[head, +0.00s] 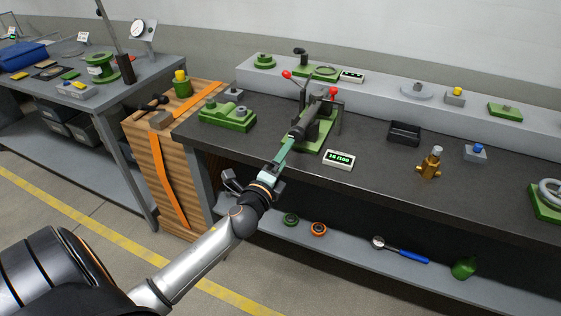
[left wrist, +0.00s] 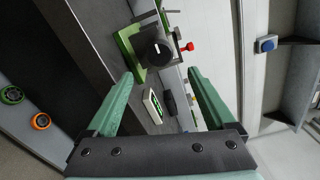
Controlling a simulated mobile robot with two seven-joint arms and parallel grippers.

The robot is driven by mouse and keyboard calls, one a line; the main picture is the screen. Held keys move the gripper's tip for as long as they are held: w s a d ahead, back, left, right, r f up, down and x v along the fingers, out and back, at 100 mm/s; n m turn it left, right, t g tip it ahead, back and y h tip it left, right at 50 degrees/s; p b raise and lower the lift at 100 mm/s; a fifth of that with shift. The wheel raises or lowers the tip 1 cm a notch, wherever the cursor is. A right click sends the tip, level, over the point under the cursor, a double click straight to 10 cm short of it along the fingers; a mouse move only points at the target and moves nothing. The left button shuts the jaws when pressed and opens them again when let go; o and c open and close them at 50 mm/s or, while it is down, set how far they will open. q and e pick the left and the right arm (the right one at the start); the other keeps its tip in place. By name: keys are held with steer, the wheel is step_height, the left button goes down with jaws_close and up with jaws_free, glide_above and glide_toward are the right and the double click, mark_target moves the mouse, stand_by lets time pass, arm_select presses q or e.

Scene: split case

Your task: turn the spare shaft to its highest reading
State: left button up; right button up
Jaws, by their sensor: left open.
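A green fixture (head: 318,133) on the dark bench holds a dark shaft (head: 301,127) that points toward me. In the left wrist view the shaft's round black end (left wrist: 158,50) shows a short white mark. A small white readout (head: 339,159) with green digits lies in front of the fixture; it seems to read 18 /100. The readout also shows in the left wrist view (left wrist: 153,105). My left gripper (head: 288,146) is open, its green fingers pointing at the shaft end. In the left wrist view the shaft end appears beyond and between the fingertips (left wrist: 160,78), apparently apart from them.
Red-knobbed levers (head: 333,92) rise by the fixture. A green casting (head: 228,116) stands to its left, a black tray (head: 405,132) and brass fitting (head: 430,164) to its right. A raised grey ledge (head: 385,100) runs behind. The lower shelf (head: 345,243) holds rings and a blue-handled tool.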

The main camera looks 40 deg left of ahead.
arm_select(q)
steer(key=shift+v, duration=0.85)
steer(key=s+d+f+n+g+h+p, duration=0.2)
steer(key=s+d+f+n+g+h, duration=0.1)
steer(key=s+d+f+n, duration=0.5)
steer(key=s+d+f+n+g+h+p, duration=0.3)
steer(key=s+d+f+n+g, duration=0.2)
steer(key=s+d+f+n, duration=0.3)
steer(key=s+d+f, duration=0.3)
steer(key=s, duration=0.3)
steer(key=shift+s+h, duration=0.4)
steer(key=shift+f, duration=0.1)
stand_by(1.5)
